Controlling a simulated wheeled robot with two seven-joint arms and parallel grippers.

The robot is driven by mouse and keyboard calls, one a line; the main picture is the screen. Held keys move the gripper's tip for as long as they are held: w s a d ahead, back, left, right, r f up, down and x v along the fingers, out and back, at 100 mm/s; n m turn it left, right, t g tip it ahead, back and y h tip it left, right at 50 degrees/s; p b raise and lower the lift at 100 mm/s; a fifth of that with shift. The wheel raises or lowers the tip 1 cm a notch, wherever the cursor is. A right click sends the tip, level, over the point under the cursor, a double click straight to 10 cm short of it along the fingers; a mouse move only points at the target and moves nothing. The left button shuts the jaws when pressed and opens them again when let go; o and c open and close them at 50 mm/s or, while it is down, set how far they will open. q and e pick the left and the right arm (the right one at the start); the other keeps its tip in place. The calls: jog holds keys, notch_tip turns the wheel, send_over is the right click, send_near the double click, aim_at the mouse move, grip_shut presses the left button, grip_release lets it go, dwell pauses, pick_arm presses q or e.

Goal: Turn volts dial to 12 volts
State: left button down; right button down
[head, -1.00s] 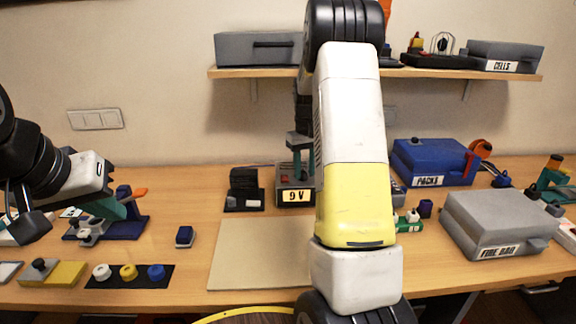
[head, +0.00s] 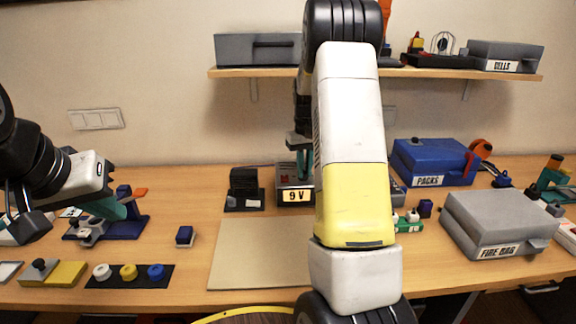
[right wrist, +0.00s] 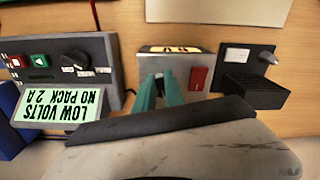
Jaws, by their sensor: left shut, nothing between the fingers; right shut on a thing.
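The grey volts unit (head: 295,196) stands at the back middle of the bench, partly behind my right arm. Its cream front panel bears dark characters that look like a 9 or 6 and a V, possibly inverted. In the right wrist view the unit (right wrist: 183,68) shows a red switch and the cream panel's edge. My right gripper (right wrist: 160,88) points down at its top, teal fingers shut on the volts dial, which the fingers mostly hide. My left gripper (head: 122,210) is shut and empty at the left, above a blue fixture (head: 128,228).
A unit labelled LOW VOLTS NO PACK 2 A (right wrist: 75,75) stands beside the volts unit. A black finned block (head: 244,190) is on its other side. A pale mat (head: 250,255) lies in front. A blue PACKS case (head: 430,160) and grey FIRE BAG box (head: 500,222) stand right.

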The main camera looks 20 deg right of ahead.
jog(key=m, duration=0.6)
jog(key=shift+w+a+m, duration=0.15)
jog(key=shift+a+m, duration=0.15)
dwell(0.5)
jog(key=c, duration=1.4)
grip_release()
jog(key=shift+c, duration=0.2)
notch_tip(320, 180, up, 8)
jog(key=shift+f, duration=0.25)
jog(key=shift+r, duration=0.2)
